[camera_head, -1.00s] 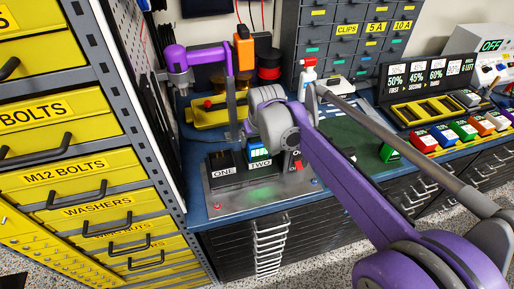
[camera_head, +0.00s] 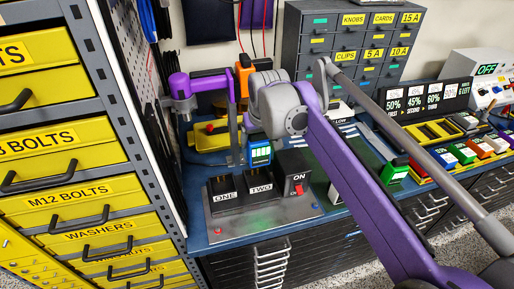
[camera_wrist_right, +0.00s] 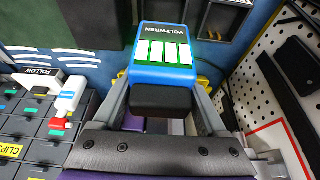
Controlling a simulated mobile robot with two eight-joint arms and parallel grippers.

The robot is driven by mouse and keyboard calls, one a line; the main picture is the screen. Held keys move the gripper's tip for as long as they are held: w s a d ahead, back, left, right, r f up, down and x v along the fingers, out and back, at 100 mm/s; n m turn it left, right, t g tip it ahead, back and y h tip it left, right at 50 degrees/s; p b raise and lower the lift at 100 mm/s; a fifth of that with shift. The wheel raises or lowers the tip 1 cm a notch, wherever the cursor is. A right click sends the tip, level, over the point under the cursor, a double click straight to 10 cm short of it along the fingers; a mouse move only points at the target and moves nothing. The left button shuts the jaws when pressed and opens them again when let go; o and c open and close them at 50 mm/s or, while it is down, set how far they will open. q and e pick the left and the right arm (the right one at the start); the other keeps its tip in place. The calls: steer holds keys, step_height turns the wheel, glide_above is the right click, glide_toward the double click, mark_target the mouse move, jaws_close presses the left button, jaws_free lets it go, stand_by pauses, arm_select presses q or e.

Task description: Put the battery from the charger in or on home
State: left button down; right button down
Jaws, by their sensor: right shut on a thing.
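The blue battery (camera_head: 259,153) has a pale striped label and a black end. It also shows in the right wrist view (camera_wrist_right: 163,55), between the two fingers of my right gripper (camera_wrist_right: 162,88). My right gripper (camera_head: 256,132) is shut on it and holds it above the charger (camera_head: 265,215). The charger is a grey plate with black bays marked ONE and TWO and a box with a red switch marked ON. Both bays look empty. I cannot read any label saying home. My left gripper is not in view.
A purple-armed fixture (camera_head: 205,85) stands over a yellow base behind the charger on the left. A green battery (camera_head: 396,170) is right of my arm. Several coloured blocks (camera_head: 465,152) and a yellow tray (camera_head: 410,135) are farther right. Grey drawers (camera_head: 345,45) stand behind.

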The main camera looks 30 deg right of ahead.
steer(key=shift+r+p, duration=1.7)
steer(key=shift+r, duration=0.8)
steer(key=shift+f, duration=0.15)
